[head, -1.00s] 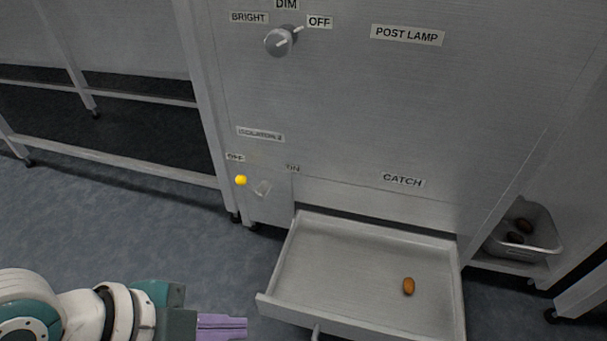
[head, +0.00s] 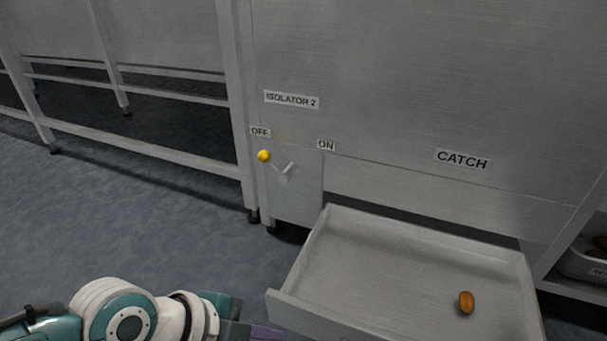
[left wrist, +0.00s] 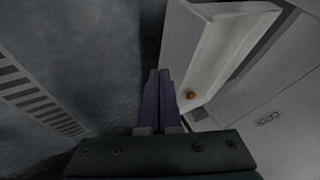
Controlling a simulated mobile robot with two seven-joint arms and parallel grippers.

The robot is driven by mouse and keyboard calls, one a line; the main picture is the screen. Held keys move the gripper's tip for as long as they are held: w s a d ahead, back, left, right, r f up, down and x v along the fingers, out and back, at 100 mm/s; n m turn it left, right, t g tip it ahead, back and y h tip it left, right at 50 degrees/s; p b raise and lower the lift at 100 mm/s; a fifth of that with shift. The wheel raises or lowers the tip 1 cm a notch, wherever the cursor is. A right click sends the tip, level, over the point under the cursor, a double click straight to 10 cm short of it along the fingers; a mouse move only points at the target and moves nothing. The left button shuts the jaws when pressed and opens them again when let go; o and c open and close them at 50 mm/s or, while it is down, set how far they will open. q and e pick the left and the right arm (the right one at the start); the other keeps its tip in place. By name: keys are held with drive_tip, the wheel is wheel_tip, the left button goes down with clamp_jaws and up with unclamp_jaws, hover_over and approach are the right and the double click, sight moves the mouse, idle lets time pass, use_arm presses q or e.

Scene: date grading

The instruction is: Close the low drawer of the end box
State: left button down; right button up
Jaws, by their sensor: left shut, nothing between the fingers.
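The low drawer (head: 400,262), labelled CATCH, stands pulled out from the grey end box (head: 420,90). One brown date (head: 466,302) lies inside it toward the right. My left gripper (head: 262,334) is at the bottom of the head view, left of the drawer's front corner and partly cut off. In the left wrist view its purple fingers (left wrist: 160,95) are shut and empty, beside the drawer (left wrist: 232,50), with the date (left wrist: 191,95) showing past them. I cannot tell whether the fingers touch the drawer. My right gripper is not in view.
The isolator lever (head: 272,163) with a yellow knob sits on the box left of the drawer, pointing to OFF. A tray (head: 585,262) stands on a low shelf at the right edge. Frame legs (head: 235,110) stand at left; the blue floor (head: 130,215) before them is clear.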

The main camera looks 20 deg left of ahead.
sight(307, 319)
use_arm(q)
drive_tip(key=w, duration=0.1)
drive_tip(key=w+b, duration=0.1)
drive_tip(key=w, duration=0.1)
drive_tip(key=w+f+b, duration=0.1)
drive_tip(key=shift+w+d+f, duration=0.1)
drive_tip(key=shift+w+d, duration=0.15)
drive_tip(key=shift+w, duration=0.15)
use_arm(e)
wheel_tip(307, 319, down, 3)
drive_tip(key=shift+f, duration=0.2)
use_arm(q)
drive_tip(key=shift+s, duration=0.1)
drive_tip(key=shift+d, duration=0.15)
